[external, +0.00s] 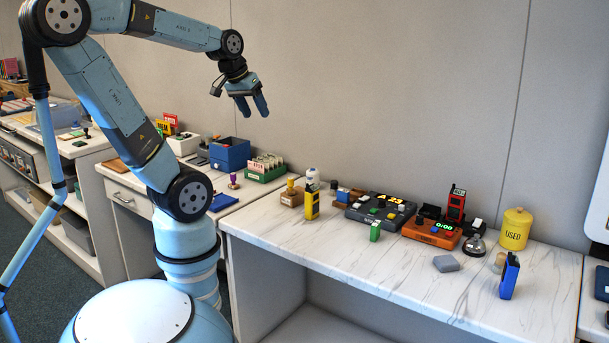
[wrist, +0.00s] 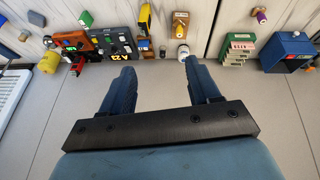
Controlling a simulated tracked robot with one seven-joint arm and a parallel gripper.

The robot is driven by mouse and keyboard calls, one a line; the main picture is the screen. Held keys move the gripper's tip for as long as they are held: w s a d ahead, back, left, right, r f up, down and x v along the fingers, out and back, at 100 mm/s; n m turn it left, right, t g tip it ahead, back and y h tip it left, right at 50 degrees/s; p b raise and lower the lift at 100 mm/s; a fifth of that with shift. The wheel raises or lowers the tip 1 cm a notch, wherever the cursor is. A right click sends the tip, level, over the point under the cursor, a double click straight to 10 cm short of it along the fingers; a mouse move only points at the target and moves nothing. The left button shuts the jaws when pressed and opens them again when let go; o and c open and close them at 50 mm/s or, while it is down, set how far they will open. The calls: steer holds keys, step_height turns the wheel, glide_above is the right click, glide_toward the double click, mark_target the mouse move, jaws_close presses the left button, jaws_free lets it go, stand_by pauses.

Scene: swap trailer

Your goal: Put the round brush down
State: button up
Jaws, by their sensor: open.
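My gripper (external: 253,105) is open and empty, high in the air in front of the wall, above the gap between the two worktops. In the wrist view my two spread fingers (wrist: 158,70) have only bare grey wall between them. I cannot make out a round brush for certain. A small piece with a pale round head (external: 498,262) stands beside a blue upright device at the right of the marble worktop (external: 400,276). A purple-topped piece (external: 234,181) stands on the left worktop. I cannot tell if either is the brush.
The marble worktop holds a yellow "USED" canister (external: 515,229), an orange device (external: 432,232), a dark keypad unit (external: 380,209), a yellow device (external: 312,202) and a green block (external: 375,231). A blue box (external: 230,154) stands on the left worktop. The marble front strip is mostly clear.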

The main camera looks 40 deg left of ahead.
steer(key=shift+m+t+y, duration=0.4)
steer(key=shift+m+y, duration=0.1)
steer(key=shift+y, duration=0.1)
steer(key=s, duration=0.1)
steer(key=s+r, duration=0.1)
steer(key=s, duration=0.3)
steer(key=shift+s+a+r, duration=0.1)
steer(key=shift+a+r, duration=0.2)
steer(key=shift+r, duration=0.05)
stand_by(0.3)
